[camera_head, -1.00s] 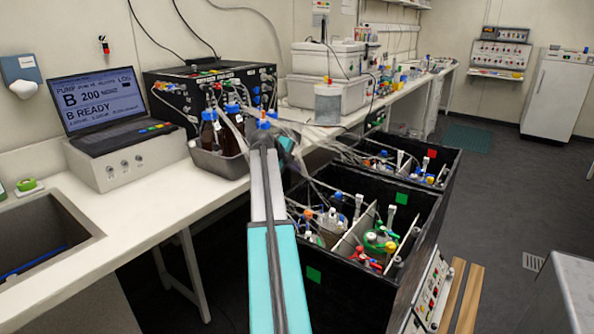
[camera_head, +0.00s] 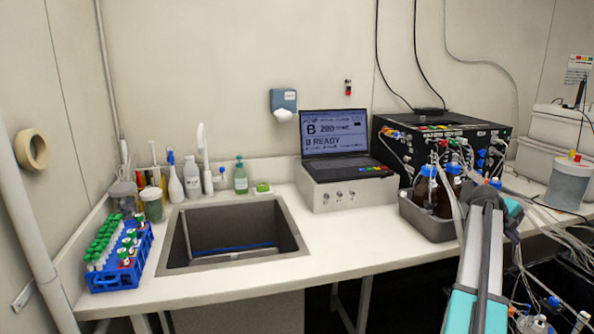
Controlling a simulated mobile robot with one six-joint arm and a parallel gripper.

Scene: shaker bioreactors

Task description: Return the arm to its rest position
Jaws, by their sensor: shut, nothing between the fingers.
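My arm (camera_head: 481,262) enters at the lower right of the head view, teal at its base and grey above. It reaches up and away from the camera to a joint beside the grey tray of brown bottles. A small teal part of it (camera_head: 512,208) shows just beyond that joint. My gripper is not in view; the far end of the arm is hidden behind the nearer link. I see nothing carried by the arm.
A white bench (camera_head: 340,238) runs across the view, with a sink (camera_head: 177,262), a blue tube rack (camera_head: 107,281) and a laptop (camera_head: 338,144). A grey tray (camera_head: 425,226) with brown bottles stands close to the arm. Tubing and vessels crowd the lower right.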

